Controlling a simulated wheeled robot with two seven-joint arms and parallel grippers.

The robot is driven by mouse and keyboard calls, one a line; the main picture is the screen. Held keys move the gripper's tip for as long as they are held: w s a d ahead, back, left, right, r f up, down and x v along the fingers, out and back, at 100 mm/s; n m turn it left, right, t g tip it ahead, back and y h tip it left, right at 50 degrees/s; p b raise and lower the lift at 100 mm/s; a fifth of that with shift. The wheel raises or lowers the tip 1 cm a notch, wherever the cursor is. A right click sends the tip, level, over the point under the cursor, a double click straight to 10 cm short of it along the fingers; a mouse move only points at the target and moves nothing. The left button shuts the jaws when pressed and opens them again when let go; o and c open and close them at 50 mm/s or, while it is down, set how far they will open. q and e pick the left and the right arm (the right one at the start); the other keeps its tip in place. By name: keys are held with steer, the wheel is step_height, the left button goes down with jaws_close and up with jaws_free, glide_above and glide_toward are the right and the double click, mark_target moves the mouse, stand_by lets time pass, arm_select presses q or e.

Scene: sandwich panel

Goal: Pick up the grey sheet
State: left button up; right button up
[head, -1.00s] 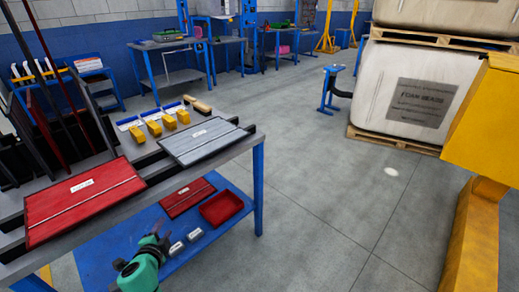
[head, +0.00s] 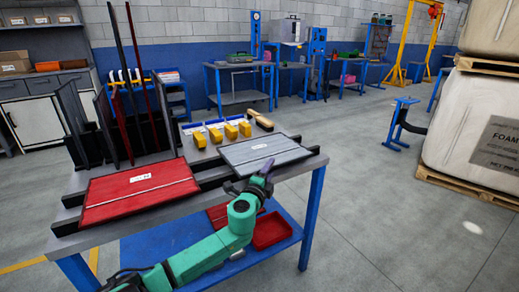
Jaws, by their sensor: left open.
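The grey sheet (head: 262,150) lies flat on dark rails at the right part of the workbench, with a small white label on it. My left gripper (head: 266,172) is at the near edge of the grey sheet, at the end of my green arm. It is open. I cannot tell whether its fingers touch the sheet or straddle its edge. My right gripper is not in view.
A red sheet (head: 138,190) lies on rails left of the grey one. Upright panels and rods stand in a rack (head: 92,125) behind it. Yellow blocks (head: 231,131) and a brush (head: 259,121) sit behind the grey sheet. A red tray (head: 271,231) is on the lower shelf.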

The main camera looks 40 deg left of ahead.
arm_select(q)
steer(key=shift+x, duration=0.95)
steer(key=shift+s, duration=0.15)
steer(key=shift+c, duration=0.3)
steer(key=shift+f, duration=0.1)
jaws_close()
